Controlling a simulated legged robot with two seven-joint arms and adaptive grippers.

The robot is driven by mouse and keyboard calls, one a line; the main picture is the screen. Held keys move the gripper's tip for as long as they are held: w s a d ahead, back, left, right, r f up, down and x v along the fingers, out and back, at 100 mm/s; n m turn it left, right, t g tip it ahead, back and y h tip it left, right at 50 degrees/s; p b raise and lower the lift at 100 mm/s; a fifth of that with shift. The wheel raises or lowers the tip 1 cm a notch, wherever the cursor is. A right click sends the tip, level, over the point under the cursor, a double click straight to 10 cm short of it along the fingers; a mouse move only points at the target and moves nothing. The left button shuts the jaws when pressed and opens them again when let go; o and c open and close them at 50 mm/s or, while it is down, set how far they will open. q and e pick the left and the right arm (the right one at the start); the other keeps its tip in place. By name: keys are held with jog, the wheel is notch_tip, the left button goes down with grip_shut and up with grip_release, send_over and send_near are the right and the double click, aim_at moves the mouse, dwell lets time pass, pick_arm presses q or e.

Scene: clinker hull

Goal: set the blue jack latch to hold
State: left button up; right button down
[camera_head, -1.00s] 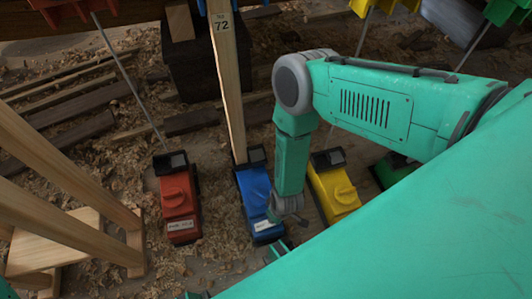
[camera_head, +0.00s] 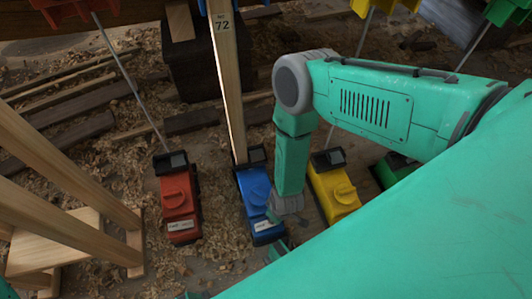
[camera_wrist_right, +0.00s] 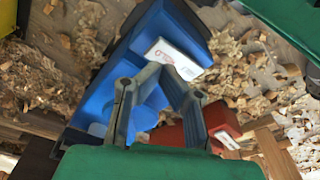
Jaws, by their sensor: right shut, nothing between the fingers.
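The blue jack (camera_head: 246,181) stands on the ground at the foot of a wooden post, between a red and a yellow jack. A raised rounded latch (camera_head: 258,188) is on its top; its exact setting is too small to tell. A white label (camera_head: 262,226) is at its near end. My right arm comes down beside the jack's right side, and its gripper is mostly hidden in the head view. In the right wrist view my right gripper (camera_wrist_right: 161,71) is shut and empty, its fingertips over the blue jack (camera_wrist_right: 175,28) by the label (camera_wrist_right: 174,58). My left gripper is not in view.
The red jack (camera_head: 180,215) stands to the left and the yellow jack (camera_head: 335,198) close to the right, with a green jack (camera_head: 390,172) beyond. The wooden post (camera_head: 230,90) marked 72 rises behind. A wooden trestle (camera_head: 60,160) is at the left. Shavings cover the ground.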

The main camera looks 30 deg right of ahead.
jog(key=shift+f, duration=1.95)
dwell(0.6)
jog(key=shift+r+p, duration=2.85)
jog(key=shift+r, duration=0.75)
